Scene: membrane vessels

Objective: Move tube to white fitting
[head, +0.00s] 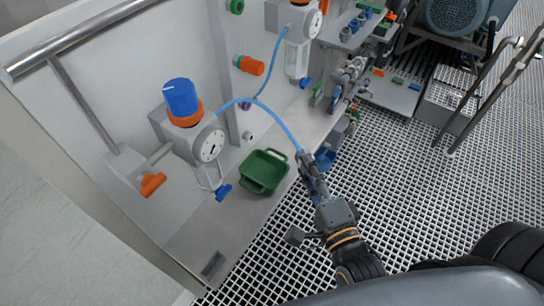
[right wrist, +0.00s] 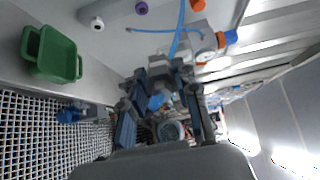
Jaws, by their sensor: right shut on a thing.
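A light-blue tube (head: 275,117) arcs from beside the left gauge to my right gripper (head: 305,160). My right gripper is shut on the tube near its end, above the floor just off the bench edge. In the right wrist view the tube (right wrist: 181,25) runs down to the gripper (right wrist: 167,78); the fingers hide its end. The small white fitting (head: 248,136) sits on the panel's lower part, left of the gripper and apart from it. It also shows in the right wrist view (right wrist: 97,23) at upper left. My left gripper is not in view.
A green tray (head: 264,171) stands on the bench between gripper and panel. A purple fitting (right wrist: 141,8) is near the white one. A gauge (head: 209,145) with blue-orange regulator (head: 182,101) is at left. Orange (head: 250,65) and green (head: 237,6) fittings sit higher. Grating floor is open at right.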

